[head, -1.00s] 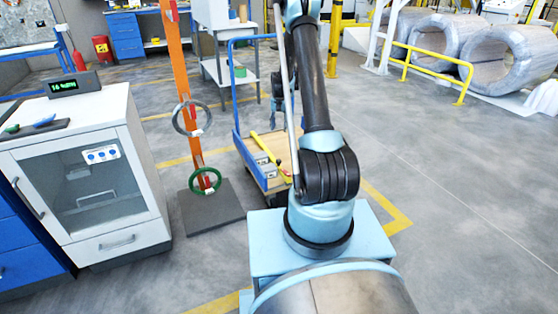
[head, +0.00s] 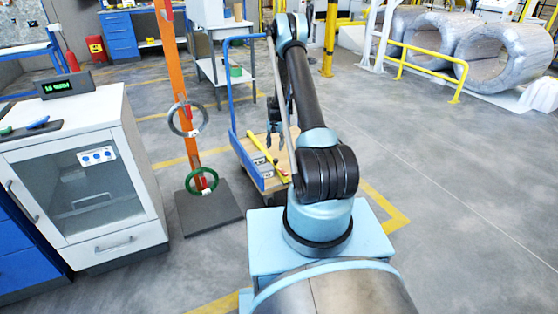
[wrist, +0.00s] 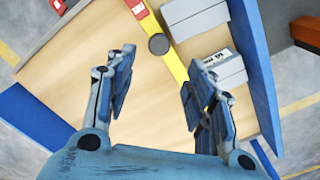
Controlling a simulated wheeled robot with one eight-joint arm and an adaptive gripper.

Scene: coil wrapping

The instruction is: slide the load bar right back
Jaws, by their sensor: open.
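The load bar appears to be the yellow bar (head: 261,150) lying across the wooden deck of the blue trolley (head: 234,105). In the wrist view the yellow bar (wrist: 170,58) has a round black knob (wrist: 158,44) and a red part near its top end. My gripper (wrist: 158,82) is open and empty above the deck (wrist: 80,75), with the bar's knob beyond the gap between its fingers. In the head view my gripper (head: 274,138) hangs over the trolley, partly hidden by my arm. The bar's far end is cut off in the wrist view.
Grey boxes (wrist: 208,44) lie beside the bar, close to the right finger, near a blue side wall (wrist: 258,70). An orange post with rings (head: 188,118) and a glass-fronted cabinet (head: 80,175) stand left of the trolley. Floor to the right is clear.

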